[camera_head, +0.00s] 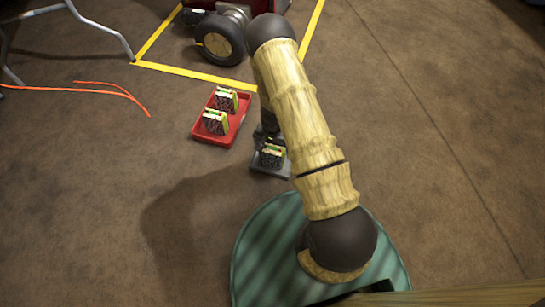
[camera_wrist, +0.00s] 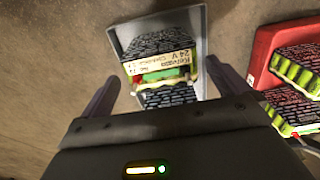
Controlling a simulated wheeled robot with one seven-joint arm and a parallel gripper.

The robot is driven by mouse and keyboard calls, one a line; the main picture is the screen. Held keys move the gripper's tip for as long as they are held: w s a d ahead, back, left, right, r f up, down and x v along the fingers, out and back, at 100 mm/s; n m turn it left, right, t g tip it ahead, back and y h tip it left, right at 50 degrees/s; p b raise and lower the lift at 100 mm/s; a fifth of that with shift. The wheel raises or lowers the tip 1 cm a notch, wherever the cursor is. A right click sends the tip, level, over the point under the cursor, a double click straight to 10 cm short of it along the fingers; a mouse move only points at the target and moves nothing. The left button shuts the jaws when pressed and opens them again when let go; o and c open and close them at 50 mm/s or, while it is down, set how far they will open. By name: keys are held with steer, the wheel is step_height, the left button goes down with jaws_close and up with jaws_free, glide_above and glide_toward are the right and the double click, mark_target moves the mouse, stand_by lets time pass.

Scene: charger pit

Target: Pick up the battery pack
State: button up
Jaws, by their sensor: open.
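A battery pack (camera_wrist: 163,68) with a dark speckled casing, a white "24 V" label and green parts sits in a grey tray (camera_wrist: 201,22). In the head view this pack (camera_head: 272,155) and tray (camera_head: 262,172) lie just below my gripper (camera_head: 267,137). In the wrist view my gripper (camera_wrist: 162,73) is open, with one finger to the left of the pack and one to the right. Nothing is visibly held. The gripper body hides the near part of the pack and tray. I cannot tell how far above the pack the fingertips are.
A red tray (camera_head: 238,122) beside the grey one holds two similar packs (camera_head: 226,99) (camera_head: 215,121). Yellow floor tape (camera_head: 190,72) frames a wheeled machine (camera_head: 219,40) at the back. An orange cable (camera_head: 95,88) and metal legs (camera_head: 105,30) are at left. The right floor is clear.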

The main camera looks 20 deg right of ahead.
mark_target(273, 148)
step_height(273, 148, down, 4)
steer(key=shift+r+b, duration=0.15)
steer(key=shift+b, duration=1.05)
steer(key=shift+r, duration=0.1)
steer(key=shift+c, duration=0.4)
steer(key=shift+w, duration=0.1)
steer(key=c, duration=1.8)
steer(key=shift+o, duration=0.2)
steer(key=shift+r, duration=0.1)
step_height(273, 148, up, 10)
steer(key=p, duration=0.7)
